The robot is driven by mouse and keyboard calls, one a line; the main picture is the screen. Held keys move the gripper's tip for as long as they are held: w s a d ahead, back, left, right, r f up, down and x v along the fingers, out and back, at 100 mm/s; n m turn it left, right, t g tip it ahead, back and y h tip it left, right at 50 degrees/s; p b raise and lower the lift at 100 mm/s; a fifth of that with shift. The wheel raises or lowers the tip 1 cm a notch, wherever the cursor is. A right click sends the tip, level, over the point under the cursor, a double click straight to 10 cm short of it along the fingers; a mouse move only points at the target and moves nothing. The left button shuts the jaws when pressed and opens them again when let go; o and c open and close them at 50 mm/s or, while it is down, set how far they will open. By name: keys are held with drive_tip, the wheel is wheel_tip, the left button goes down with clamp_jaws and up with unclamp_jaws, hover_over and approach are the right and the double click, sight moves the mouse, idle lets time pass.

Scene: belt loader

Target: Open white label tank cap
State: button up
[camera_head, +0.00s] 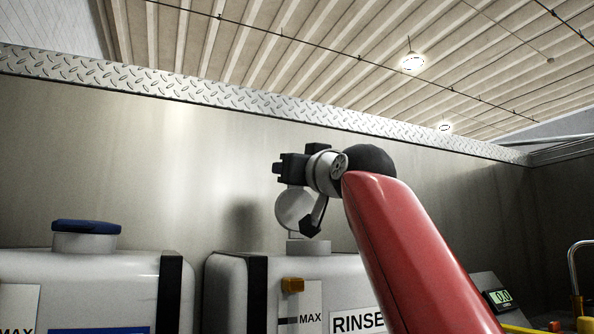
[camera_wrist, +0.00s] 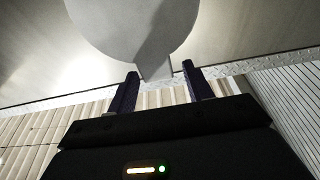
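The white-label tank (camera_head: 225,290) stands right of centre in the head view, with a RINSE label (camera_head: 356,323) on its front. Its round white cap (camera_head: 291,211) is raised, standing roughly upright above the short neck (camera_head: 307,247). The cap fills the top of the wrist view (camera_wrist: 130,25) as a pale disc with a narrow tab (camera_wrist: 155,68). My gripper (camera_head: 279,168) is just above the cap's upper edge. In the wrist view my gripper's dark fingers (camera_wrist: 160,72) are apart, with the tab between them in the picture. I cannot tell whether they touch it.
A second white tank (camera_head: 130,268) with a blue cap (camera_head: 86,226) stands at the left. A yellow-orange fitting (camera_head: 292,285) is on the RINSE tank's front. A metal wall (camera_head: 150,160) rises behind. A digital display (camera_head: 499,298) and a bent metal pipe (camera_head: 575,265) are at the right.

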drive_tip(key=shift+s+d+f, duration=0.1)
drive_tip(key=shift+s+f, duration=0.1)
drive_tip(key=b+v, duration=0.4)
drive_tip(key=v, duration=0.3)
drive_tip(key=shift+s, duration=0.2)
drive_tip(key=shift+r, duration=0.1)
